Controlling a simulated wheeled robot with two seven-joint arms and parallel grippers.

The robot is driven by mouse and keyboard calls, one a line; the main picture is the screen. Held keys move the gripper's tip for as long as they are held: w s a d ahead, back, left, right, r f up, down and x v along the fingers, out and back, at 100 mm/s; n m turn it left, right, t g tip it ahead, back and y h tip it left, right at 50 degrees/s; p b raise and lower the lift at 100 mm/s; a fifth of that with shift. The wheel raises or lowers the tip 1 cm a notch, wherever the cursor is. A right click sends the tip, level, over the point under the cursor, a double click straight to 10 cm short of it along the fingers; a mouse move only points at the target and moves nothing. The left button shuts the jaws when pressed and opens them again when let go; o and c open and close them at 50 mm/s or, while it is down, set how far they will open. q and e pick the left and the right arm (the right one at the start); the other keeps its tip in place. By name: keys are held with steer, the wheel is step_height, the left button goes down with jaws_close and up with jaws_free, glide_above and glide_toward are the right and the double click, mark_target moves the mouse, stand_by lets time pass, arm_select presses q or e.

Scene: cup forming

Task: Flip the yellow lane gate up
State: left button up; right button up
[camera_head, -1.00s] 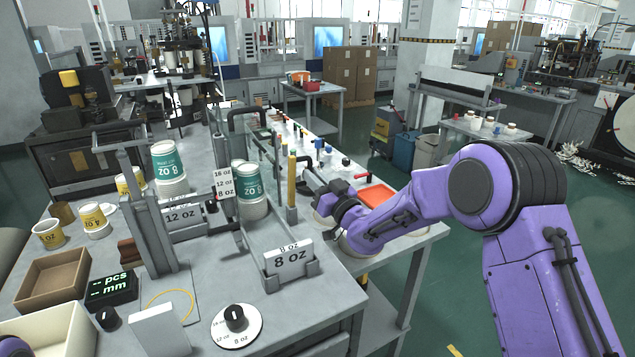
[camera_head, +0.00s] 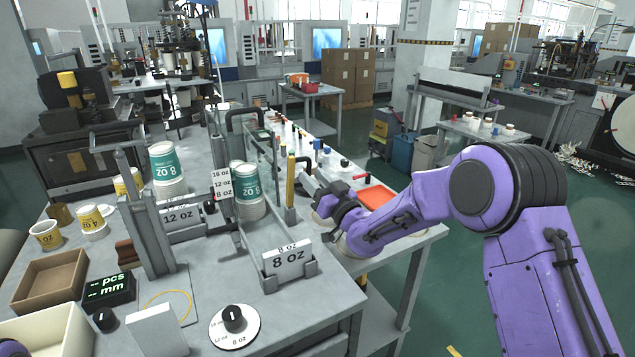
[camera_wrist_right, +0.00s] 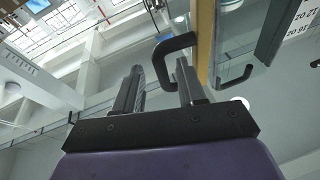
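The yellow lane gate (camera_head: 291,182) is a narrow yellow bar standing upright beside the lane in the head view. It also shows as a yellow strip (camera_wrist_right: 205,42) at the upper right of the wrist view. My right gripper (camera_head: 313,184) is just right of the bar in the head view.
A stack of 8 oz cups (camera_head: 248,190) stands left of the yellow bar. An 8 oz sign (camera_head: 287,262) in a grey holder is in front. A red tray (camera_head: 376,196) lies beyond my right forearm.

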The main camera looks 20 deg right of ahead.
steer(key=s+d+b, duration=0.4)
steer(key=s, duration=1)
steer(key=shift+s+f, duration=0.25)
steer(key=shift+f, duration=0.15)
